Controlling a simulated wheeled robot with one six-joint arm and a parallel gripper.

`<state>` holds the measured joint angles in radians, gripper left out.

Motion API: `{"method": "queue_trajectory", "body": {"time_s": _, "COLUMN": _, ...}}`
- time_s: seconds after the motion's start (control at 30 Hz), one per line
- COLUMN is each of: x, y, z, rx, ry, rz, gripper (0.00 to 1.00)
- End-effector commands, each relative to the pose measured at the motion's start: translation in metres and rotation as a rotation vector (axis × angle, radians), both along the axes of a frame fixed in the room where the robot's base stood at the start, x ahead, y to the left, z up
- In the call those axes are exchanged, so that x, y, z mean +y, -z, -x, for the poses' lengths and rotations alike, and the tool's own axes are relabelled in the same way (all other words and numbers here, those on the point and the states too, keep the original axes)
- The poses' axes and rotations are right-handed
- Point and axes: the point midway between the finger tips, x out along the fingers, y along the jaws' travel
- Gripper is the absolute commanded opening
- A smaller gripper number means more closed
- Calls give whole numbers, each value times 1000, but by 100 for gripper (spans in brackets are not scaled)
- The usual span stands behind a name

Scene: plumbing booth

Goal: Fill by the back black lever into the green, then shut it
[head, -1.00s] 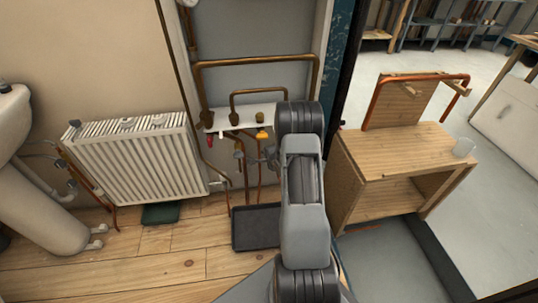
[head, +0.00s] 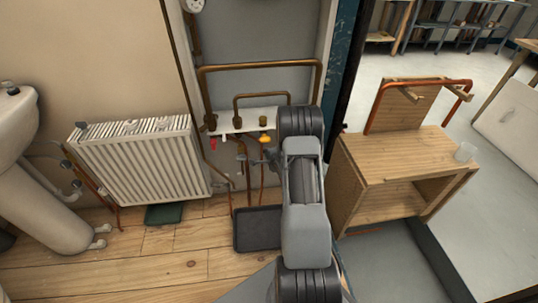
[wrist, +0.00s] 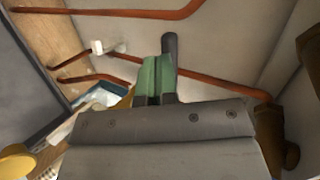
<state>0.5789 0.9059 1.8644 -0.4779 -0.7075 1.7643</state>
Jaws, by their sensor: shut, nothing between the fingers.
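My gripper (wrist: 156,78) is shut and empty, its green-faced fingers together in the wrist view. A dark rod (wrist: 170,46) shows just past the fingertips. It may be a black lever, and I cannot tell whether the fingers touch it. In the head view, my gripper (head: 266,158) is beside the valves under the white pipe board (head: 247,119), partly hidden by my arm. A dark green tray (head: 164,214) lies on the floor below the radiator. The back black lever is not clear in the head view, and I see no water running.
A dark grey tray (head: 257,229) lies on the floor under the pipes. A red handle (head: 213,144) and a yellow handle (head: 265,139) are close to my gripper. The radiator (head: 145,165) stands left, the wooden cabinet (head: 395,155) right. Copper pipes (wrist: 150,13) cross the wrist view.

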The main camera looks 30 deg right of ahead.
Motion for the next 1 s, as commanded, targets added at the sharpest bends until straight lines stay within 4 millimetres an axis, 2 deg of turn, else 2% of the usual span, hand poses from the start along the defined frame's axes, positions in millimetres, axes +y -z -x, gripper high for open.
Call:
{"method": "queue_trajectory", "body": {"time_s": 0.17, "x": 2, "y": -1, "z": 6, "rx": 1, "ry": -2, "rz": 0, "gripper": 0}}
{"method": "queue_trajectory", "body": {"time_s": 0.37, "x": 21, "y": -1, "z": 23, "rx": 3, "ry": -10, "rz": -2, "gripper": 0}}
{"method": "queue_trajectory", "body": {"time_s": 0.5, "x": 33, "y": -18, "z": 45, "rx": 1, "ry": -10, "rz": 0, "gripper": 0}}
{"method": "queue_trajectory", "body": {"time_s": 0.7, "x": 41, "y": -35, "z": 78, "rx": 1, "ry": 2, "rz": 0, "gripper": 0}}
{"method": "queue_trajectory", "body": {"time_s": 1.0, "x": 54, "y": -49, "z": 101, "rx": 0, "ry": -1, "rz": 0, "gripper": 0}}
